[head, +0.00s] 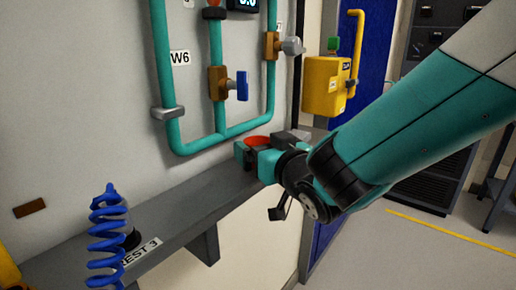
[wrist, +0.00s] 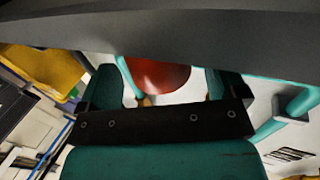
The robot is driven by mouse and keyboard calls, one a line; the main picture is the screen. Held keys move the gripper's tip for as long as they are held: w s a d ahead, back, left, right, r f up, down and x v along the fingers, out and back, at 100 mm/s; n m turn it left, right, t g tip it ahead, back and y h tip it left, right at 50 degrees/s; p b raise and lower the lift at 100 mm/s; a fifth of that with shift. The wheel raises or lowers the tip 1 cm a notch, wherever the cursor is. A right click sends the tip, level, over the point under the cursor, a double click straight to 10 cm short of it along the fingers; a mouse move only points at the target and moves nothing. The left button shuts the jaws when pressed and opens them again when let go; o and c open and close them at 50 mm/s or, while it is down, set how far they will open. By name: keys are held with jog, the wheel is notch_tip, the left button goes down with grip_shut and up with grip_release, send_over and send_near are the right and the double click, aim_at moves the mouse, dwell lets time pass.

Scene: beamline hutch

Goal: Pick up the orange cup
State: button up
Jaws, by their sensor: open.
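The orange cup (head: 258,141) shows in the head view as an orange rim above my gripper, close to the wall, with most of its body hidden behind the jaws. In the wrist view the cup (wrist: 158,74) appears as a red-orange round shape between the two teal fingers. My gripper (head: 263,151) is open at the far end of the grey shelf (head: 190,212), with its fingers around the cup's sides. Whether either finger touches the cup cannot be told. The cup's base is hidden.
Teal pipes (head: 163,80) with valves run down the wall just behind the cup. A blue coiled hose (head: 105,235) stands at the shelf's near end, beside a label (head: 139,252). A yellow box (head: 325,87) hangs on the right. Open floor (head: 400,255) lies at right.

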jog(key=shift+x, duration=1)
jog(key=shift+c, duration=0.5)
jog(key=c, duration=0.9)
jog(key=shift+r, duration=0.1)
